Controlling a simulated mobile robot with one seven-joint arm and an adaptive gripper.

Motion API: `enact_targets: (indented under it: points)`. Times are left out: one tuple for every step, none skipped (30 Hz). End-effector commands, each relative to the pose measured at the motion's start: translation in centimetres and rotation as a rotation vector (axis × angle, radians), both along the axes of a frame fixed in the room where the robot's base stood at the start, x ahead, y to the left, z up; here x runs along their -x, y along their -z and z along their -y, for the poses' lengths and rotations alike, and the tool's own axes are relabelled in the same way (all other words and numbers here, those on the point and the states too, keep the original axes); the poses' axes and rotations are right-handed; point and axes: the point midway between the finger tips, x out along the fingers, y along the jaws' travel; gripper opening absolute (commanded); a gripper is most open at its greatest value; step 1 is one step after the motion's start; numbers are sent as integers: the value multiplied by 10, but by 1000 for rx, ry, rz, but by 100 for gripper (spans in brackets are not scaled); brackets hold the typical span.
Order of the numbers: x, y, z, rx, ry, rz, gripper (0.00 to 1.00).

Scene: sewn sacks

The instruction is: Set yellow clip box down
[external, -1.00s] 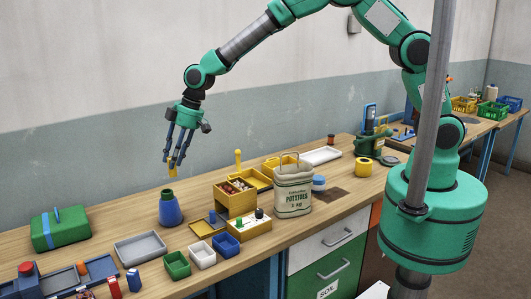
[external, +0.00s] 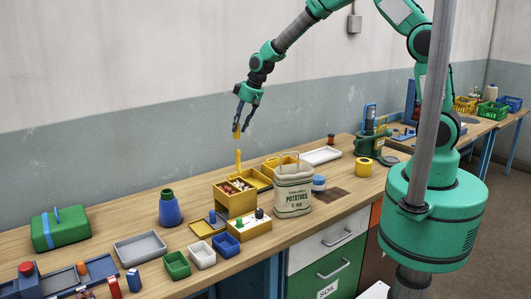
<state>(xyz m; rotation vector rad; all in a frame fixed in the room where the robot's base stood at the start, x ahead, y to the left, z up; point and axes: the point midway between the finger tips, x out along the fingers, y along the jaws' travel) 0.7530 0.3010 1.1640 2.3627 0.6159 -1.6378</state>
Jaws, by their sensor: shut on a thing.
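My gripper (external: 240,125) is in the air above the back of the bench, fingers pointing down. It is shut on a small yellow thing, the yellow clip box (external: 236,131), whose lower part shows below the fingertips. It is too small to make out its details. It hangs clear of the bench, above a yellow knobbed post (external: 238,158) that stands behind the wooden box; from this view I cannot tell the gap in depth.
A blue bottle (external: 170,211) is at left. Small green, white and blue bins line the front edge. A white tray (external: 320,156) lies farther right.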

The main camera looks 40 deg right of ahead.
Motion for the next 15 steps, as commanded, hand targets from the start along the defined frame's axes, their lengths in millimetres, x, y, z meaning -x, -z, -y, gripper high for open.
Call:
enact_targets:
  points:
    - [-3,0,23,-1,38,-1,6]
    - [-5,0,35,-2,59,-1,6]
    - [-7,-1,51,-4,88,-2,6]
    - [-7,-1,62,-5,109,-3,6]
    - [-8,0,74,-6,130,-4,6]
    - [-8,1,89,-7,158,-6,6]
    - [-8,1,101,-8,180,-7,6]
    - [-9,0,112,-11,201,-6,6]
    - [-9,0,128,-12,228,-6,6]
    - [-9,0,139,-13,249,-7,6]
    - [-8,1,151,-15,272,-8,6]
    - [-7,1,166,-16,300,-9,6]
    - [-6,1,178,-18,320,-10,6]
    - [-4,2,188,-20,341,-11,6]
    - [-3,2,204,-21,371,-12,6]
